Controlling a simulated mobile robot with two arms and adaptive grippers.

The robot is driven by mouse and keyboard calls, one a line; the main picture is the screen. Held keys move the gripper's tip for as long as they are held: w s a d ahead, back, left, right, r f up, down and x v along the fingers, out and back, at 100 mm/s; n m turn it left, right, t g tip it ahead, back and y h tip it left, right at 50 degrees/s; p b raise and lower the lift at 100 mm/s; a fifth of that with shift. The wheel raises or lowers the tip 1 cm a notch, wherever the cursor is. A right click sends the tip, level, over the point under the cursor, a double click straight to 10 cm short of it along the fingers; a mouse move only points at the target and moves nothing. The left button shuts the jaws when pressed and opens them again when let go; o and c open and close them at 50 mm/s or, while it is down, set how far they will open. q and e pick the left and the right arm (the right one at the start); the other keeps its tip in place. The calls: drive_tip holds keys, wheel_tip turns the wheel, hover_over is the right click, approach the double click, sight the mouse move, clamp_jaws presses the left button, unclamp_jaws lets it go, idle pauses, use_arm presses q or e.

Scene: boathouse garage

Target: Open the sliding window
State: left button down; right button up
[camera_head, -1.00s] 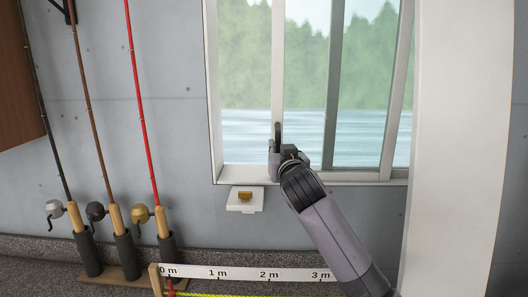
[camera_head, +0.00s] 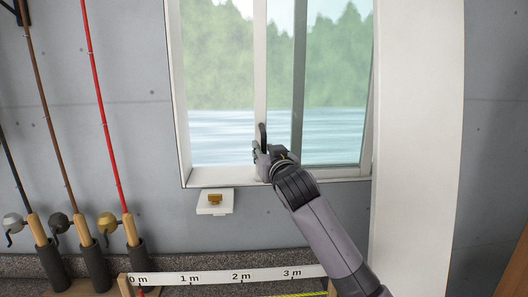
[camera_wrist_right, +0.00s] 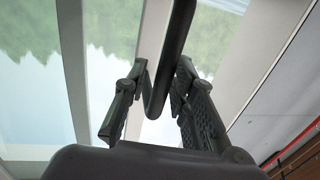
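The sliding window (camera_head: 228,75) fills the upper middle of the head view. Its sash has a white upright stile (camera_head: 260,60) with a dark handle (camera_head: 263,136) low on it. There is glass left of this stile, and a grey stile (camera_head: 298,70) stands to its right. My right gripper (camera_head: 262,150) is at the handle. In the right wrist view, the gripper (camera_wrist_right: 160,75) has one finger on each side of the dark handle (camera_wrist_right: 170,60) and appears closed on it; finger contact is partly hidden. My left gripper is not in view.
A small white block with a brass-coloured piece (camera_head: 215,201) sits on the wall below the sill. Fishing rods (camera_head: 100,110) stand at left. A marked measuring board (camera_head: 215,277) runs below. A broad white post (camera_head: 420,120) stands right of the window.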

drive_tip(key=shift+o, duration=0.6)
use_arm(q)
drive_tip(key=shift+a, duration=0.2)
use_arm(e)
drive_tip(key=shift+a, duration=0.1)
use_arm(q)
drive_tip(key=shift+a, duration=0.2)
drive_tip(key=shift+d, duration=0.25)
use_arm(e)
drive_tip(key=s+d, duration=0.2)
drive_tip(key=s, duration=0.9)
drive_tip(key=shift+s+d, duration=0.15)
drive_tip(key=shift+s, duration=0.25)
